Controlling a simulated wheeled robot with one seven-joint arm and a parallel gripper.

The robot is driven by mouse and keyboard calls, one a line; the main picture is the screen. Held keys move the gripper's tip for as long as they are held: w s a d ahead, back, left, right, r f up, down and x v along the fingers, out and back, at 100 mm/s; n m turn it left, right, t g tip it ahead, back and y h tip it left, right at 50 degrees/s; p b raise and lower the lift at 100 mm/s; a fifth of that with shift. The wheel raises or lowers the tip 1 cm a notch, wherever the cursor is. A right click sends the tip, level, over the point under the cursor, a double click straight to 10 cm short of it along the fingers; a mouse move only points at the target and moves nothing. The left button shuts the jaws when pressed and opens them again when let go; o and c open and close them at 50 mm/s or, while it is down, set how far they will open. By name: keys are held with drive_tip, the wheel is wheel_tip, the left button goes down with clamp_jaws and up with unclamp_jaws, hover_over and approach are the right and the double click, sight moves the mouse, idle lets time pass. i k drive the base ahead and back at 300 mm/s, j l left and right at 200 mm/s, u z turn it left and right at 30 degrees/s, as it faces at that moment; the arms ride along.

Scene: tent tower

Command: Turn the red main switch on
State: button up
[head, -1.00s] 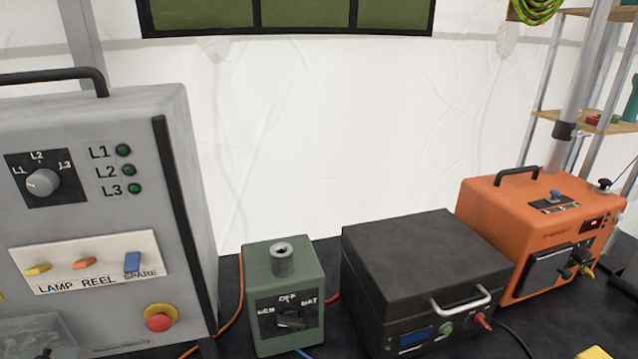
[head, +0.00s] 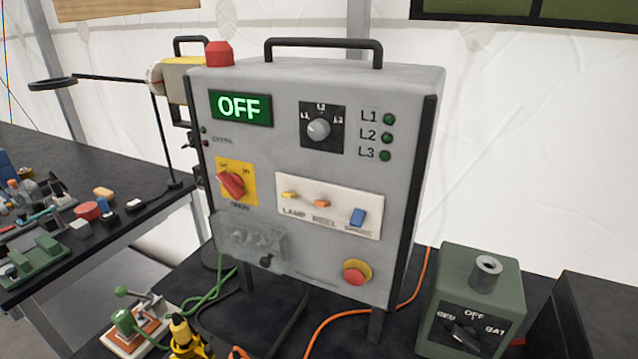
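The red main switch (head: 231,184) is a rotary handle on a yellow plate (head: 249,186), low on the left of the grey panel box (head: 290,244). The handle sits tilted, its upper end to the left. The label below it is too small to read surely. A green display (head: 241,107) above it reads OFF. My gripper is not in view.
The panel also bears a grey selector knob (head: 319,130), a red mushroom button (head: 356,271) and a clear cover (head: 250,242). A green box (head: 466,300) stands right. Cables and a small clamp device (head: 138,320) lie in front. A cluttered table (head: 150,195) is left.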

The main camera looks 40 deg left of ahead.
sight(233, 182)
drive_tip(key=u, duration=1.45)
